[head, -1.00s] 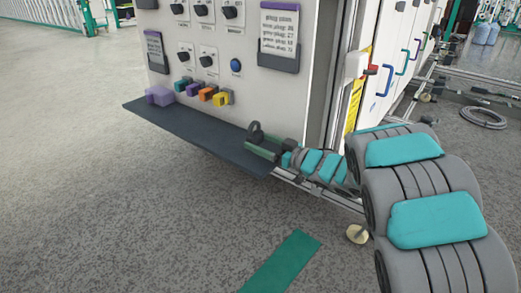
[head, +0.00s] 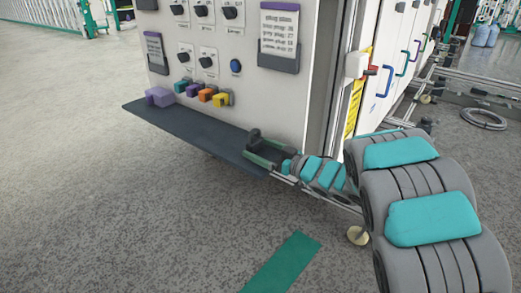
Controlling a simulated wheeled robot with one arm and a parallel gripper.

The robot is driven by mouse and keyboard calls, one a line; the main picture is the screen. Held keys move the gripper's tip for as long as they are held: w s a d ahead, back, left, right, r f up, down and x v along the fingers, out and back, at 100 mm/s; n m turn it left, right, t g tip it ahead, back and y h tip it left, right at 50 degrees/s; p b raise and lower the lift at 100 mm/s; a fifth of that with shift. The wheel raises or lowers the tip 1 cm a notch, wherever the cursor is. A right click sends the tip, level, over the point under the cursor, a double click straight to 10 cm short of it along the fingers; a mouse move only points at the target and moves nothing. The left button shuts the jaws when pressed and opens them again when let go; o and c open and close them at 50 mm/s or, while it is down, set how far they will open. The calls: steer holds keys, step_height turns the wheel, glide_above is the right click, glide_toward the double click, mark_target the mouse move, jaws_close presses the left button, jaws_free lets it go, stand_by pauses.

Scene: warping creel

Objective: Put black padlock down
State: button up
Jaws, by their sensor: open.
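The black padlock (head: 254,136) is a small dark shape at the right end of the dark shelf (head: 190,132) below the control panel. It seems to rest on the shelf, but its shackle is hard to make out. My gripper (head: 264,152) reaches in from the right, low over the same end of the shelf. Its green-edged fingers are open, close around or beside the padlock. I cannot tell whether they touch it. My gripper hides part of the padlock and the shelf's right end.
Purple, teal, orange and yellow plugs (head: 205,94) sit on the panel (head: 225,50) above the shelf. The shelf's middle is clear. An open cabinet edge and yellow label (head: 353,107) stand right of the panel. A green floor strip (head: 282,262) lies in front.

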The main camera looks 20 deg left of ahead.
steer(key=p+v, duration=0.1)
steer(key=v, duration=1.1)
